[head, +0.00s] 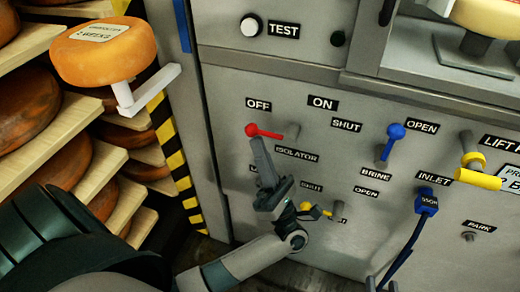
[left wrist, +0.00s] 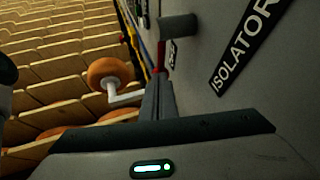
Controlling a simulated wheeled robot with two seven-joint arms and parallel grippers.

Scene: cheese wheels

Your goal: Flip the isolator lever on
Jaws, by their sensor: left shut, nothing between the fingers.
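The isolator lever (head: 268,134) is red with a round knob and points left, its knob under the OFF label (head: 258,104). The ON label (head: 322,103) is to the right. My left gripper (head: 258,143) is shut and empty, its fingertips pointing up just below the lever near the knob. In the left wrist view the shut fingers (left wrist: 158,92) point at the red lever (left wrist: 161,56), beside a dark round post (left wrist: 178,26). I cannot tell whether the fingertips touch the lever. My right gripper is not in view.
The grey panel (head: 225,130) also carries a blue lever (head: 391,142), a yellow handle (head: 478,178), a small yellow lever (head: 314,210) under my gripper, and a blue plug (head: 426,202) with a cable. A cheese wheel (head: 103,52) on a white bracket and shelves stand left.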

